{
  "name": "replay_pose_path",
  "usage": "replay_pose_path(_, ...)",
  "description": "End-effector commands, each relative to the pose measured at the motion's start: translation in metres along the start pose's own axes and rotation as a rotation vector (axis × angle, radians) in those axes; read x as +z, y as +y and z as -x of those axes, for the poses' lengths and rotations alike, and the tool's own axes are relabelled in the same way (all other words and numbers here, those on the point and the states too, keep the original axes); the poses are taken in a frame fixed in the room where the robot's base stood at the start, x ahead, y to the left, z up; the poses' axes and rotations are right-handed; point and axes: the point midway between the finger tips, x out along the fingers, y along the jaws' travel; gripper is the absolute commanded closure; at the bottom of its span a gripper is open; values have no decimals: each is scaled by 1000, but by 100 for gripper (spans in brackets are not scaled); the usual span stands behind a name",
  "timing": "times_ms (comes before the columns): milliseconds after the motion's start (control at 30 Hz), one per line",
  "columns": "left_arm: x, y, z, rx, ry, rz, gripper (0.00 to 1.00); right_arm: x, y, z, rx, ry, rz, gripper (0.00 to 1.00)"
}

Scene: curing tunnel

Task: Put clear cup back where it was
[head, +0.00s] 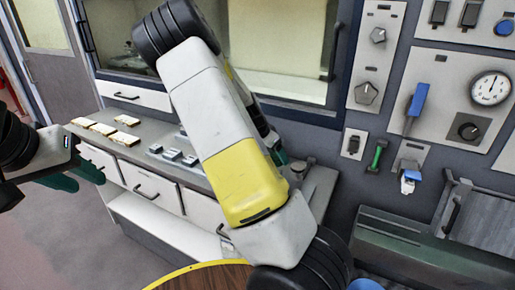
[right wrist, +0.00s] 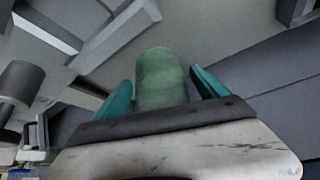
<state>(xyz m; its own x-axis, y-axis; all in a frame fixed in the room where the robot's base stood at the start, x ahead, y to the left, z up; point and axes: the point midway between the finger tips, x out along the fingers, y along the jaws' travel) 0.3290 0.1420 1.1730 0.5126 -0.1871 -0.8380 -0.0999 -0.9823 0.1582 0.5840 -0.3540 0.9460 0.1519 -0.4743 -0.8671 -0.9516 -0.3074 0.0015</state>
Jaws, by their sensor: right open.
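In the right wrist view a pale green, see-through cylinder, which looks like the clear cup (right wrist: 160,80), stands between the two teal fingers of my right gripper (right wrist: 163,92). The fingers are open, with a narrow gap visible on each side of it. In the head view my right arm covers most of that gripper; only a bit of teal (head: 279,156) shows beside the counter, and I cannot make out the cup clearly there. My left gripper (head: 76,177) is at the left edge, its teal fingers apart and nothing between them.
A grey counter (head: 140,150) with drawers carries several yellowish blocks (head: 102,128) and small grey pieces (head: 172,154). A round wooden top (head: 212,278) with a yellow rim is at the bottom, near a blue object (head: 365,284). A control panel with a gauge (head: 490,88) is at right.

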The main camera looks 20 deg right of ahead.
Motion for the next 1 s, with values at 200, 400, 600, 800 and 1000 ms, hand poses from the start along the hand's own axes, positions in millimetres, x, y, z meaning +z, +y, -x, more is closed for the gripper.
replay_pose_path(200, 0, 0, 0, 0, 0, 0, 64, 1, -2, 46, -7, 0, 4, 17)
replay_pose_path(400, 0, 0, 0, 0, 0, 0, 64, 1, -2, 86, -5, 0, 3, 17)
replay_pose_path(600, 0, 0, 0, 0, 0, 0, 64, 0, 0, 107, -3, -2, 0, 17)
replay_pose_path(800, 0, 0, 0, 0, 0, 0, 64, 23, 16, 104, -20, -139, 58, 17)
replay_pose_path(1000, 0, 0, 0, 0, 0, 0, 64, 75, 43, 133, -177, -408, 255, 17)
